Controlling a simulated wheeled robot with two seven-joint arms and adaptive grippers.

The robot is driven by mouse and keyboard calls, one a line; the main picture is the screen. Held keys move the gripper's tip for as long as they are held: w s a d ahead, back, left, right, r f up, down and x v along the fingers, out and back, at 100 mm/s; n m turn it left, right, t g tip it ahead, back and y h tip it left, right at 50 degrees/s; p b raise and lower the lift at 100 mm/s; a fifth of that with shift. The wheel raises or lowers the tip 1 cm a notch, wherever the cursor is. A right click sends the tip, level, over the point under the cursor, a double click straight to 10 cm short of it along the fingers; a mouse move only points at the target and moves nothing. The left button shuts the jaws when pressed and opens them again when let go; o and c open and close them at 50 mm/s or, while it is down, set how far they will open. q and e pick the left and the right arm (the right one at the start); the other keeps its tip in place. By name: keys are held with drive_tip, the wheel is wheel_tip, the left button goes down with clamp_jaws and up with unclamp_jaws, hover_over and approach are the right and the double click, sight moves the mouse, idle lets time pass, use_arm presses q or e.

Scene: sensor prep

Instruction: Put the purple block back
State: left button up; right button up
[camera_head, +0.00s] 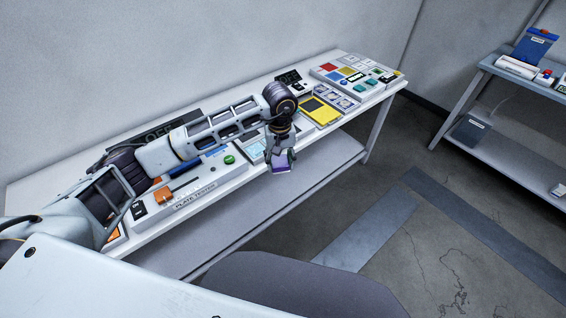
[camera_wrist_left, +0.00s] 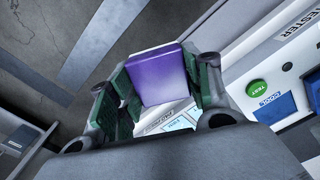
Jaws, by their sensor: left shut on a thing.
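The purple block (camera_head: 281,163) is held between the fingers of my left gripper (camera_head: 281,158), in front of the table's front edge. In the left wrist view the purple block (camera_wrist_left: 158,75) sits between the green finger pads of the left gripper (camera_wrist_left: 158,85), which are shut on it. Its far side is hidden. My right gripper does not show in either view.
The long white table (camera_head: 270,182) runs along the wall. It carries a plate tester (camera_head: 195,199), a yellow device (camera_head: 320,111) and a board with coloured squares (camera_head: 357,75). A second table (camera_head: 490,68) stands at the right. The floor between is clear.

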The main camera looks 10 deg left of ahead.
use_arm(q)
drive_tip(key=n, duration=0.1)
drive_tip(key=a+n, duration=0.1)
drive_tip(key=n, duration=0.1)
drive_tip(key=shift+s+a+n, duration=0.25)
drive_tip(key=shift+s+n, duration=0.05)
drive_tip(key=shift+n, duration=0.1)
drive_tip(key=shift+a+f+n, duration=0.1)
drive_tip(key=shift+n, duration=0.2)
drive_tip(key=shift+n, duration=0.6)
